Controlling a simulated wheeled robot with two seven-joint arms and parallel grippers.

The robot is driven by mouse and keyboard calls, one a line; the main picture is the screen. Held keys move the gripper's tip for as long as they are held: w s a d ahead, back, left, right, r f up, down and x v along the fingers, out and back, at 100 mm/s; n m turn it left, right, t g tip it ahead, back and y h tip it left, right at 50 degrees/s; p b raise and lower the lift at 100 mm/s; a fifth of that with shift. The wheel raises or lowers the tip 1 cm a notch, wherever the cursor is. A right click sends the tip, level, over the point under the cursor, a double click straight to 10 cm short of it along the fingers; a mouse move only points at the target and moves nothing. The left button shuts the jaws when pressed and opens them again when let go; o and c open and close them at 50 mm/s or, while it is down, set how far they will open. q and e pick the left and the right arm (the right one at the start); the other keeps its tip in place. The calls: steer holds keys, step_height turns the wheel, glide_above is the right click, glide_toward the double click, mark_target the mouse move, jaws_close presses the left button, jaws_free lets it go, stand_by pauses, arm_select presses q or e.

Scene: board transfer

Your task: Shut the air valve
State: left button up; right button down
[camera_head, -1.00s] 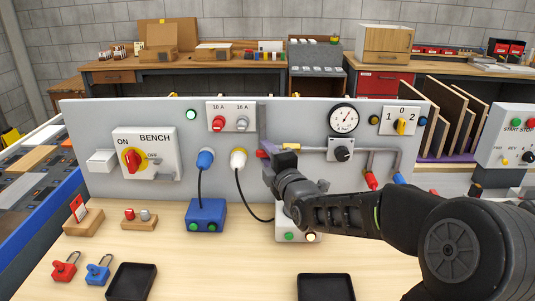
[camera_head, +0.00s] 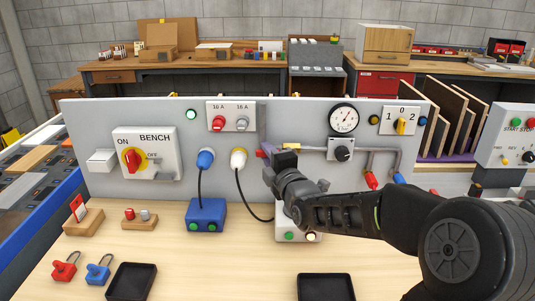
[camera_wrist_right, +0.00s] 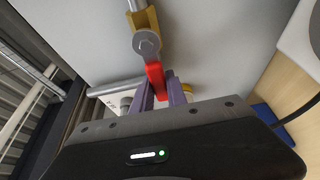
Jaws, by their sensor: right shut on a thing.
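The air valve has a brass body (camera_wrist_right: 142,18) with a bolt and a red lever (camera_wrist_right: 156,80), seen close up in the right wrist view. In the head view the red lever's end (camera_head: 262,154) shows just left of my right gripper (camera_head: 276,155), on the pipe at the panel's middle. In the right wrist view my right gripper (camera_wrist_right: 160,95) has its two purple fingers shut on the red lever. The gripper and wrist hide most of the valve in the head view. My left gripper is not in view.
White (camera_head: 238,158) and blue (camera_head: 205,158) plugs with cables are to the left. Padlocks (camera_head: 98,271) and black trays (camera_head: 326,288) lie on the bench in front.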

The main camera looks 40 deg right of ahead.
stand_by(0.6)
